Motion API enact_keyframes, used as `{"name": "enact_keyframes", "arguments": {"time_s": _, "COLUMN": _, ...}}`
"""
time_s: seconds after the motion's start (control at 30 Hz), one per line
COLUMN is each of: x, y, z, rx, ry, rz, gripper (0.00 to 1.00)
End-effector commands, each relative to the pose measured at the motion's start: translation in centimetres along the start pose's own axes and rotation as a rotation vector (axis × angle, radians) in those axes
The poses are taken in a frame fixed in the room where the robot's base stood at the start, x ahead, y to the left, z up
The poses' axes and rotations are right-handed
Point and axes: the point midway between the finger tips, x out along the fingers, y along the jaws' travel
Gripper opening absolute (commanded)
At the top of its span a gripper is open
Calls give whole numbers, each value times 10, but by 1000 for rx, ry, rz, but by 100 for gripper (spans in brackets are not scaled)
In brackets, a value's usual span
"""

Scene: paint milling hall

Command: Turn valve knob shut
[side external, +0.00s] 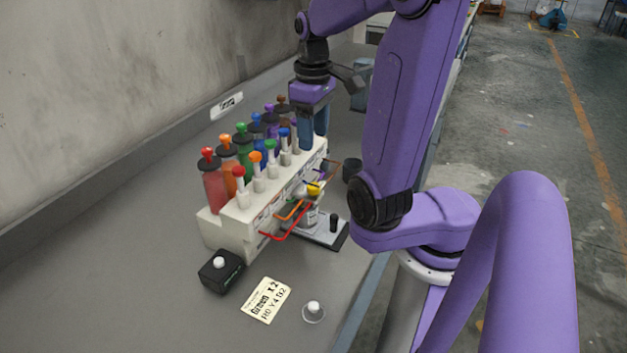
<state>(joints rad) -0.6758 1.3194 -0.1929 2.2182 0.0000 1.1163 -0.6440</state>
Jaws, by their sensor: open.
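A white dispenser block (237,232) stands on the grey bench with a back row of coloured tubes. Along its top front edge is a row of small valve knobs on white stems: red (239,172), orange (256,157), green (270,145) and blue (283,133). Which knob is turned open cannot be told. My gripper (313,128) points down at the far right end of this row, fingers apart. It hides the knobs there, and whether it touches one cannot be told.
Coloured wire brackets jut from the block's front, the red one (287,235) nearest. Below them a small container stands on a scale (328,236). A black box with a white button (219,263), a label card (266,299) and a small clear-based knob (313,307) lie in front.

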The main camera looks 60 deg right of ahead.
Motion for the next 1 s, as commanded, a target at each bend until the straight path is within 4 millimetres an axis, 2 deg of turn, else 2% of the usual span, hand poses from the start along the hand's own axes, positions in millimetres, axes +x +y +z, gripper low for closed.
{"name": "enact_keyframes", "arguments": {"time_s": 0.3, "x": 60, "y": -1, "z": 1, "rx": 0, "ry": -6, "rz": -5, "gripper": 57}}
{"name": "enact_keyframes", "arguments": {"time_s": 0.6, "x": 105, "y": -1, "z": 1, "rx": 0, "ry": -4, "rz": -3, "gripper": 57}}
{"name": "enact_keyframes", "arguments": {"time_s": 0.8, "x": 122, "y": 0, "z": 1, "rx": 0, "ry": -2, "rz": -1, "gripper": 57}}
{"name": "enact_keyframes", "arguments": {"time_s": 1.0, "x": 127, "y": 0, "z": 0, "rx": -1, "ry": 0, "rz": 0, "gripper": 57}}
